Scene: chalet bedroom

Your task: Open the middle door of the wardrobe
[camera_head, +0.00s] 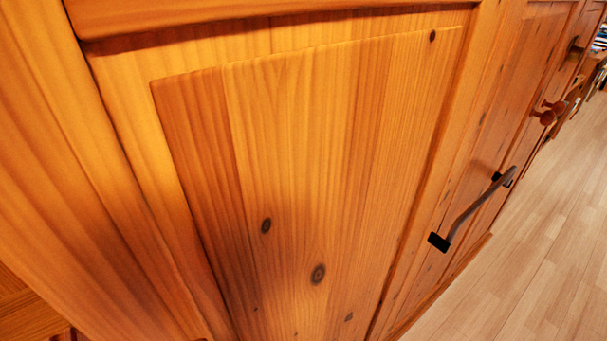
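The wooden wardrobe fills most of the head view, seen very close and at a slant. A large door with a raised panel (310,170) faces me; it looks shut. To its right, a curved grey bar handle (474,207) with black ends stands out from the wardrobe front. Further right the front continues with another panel (520,90), seen at a steep angle. I cannot tell for sure which of these is the middle door. My gripper is not in view.
Reddish-brown knobs (548,112) stick out beyond the handle at the right. A pale plank floor (540,270) lies clear at the lower right. Small striped items (600,40) show at the far right edge. Some wooden surface (22,305) shows at the lower left.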

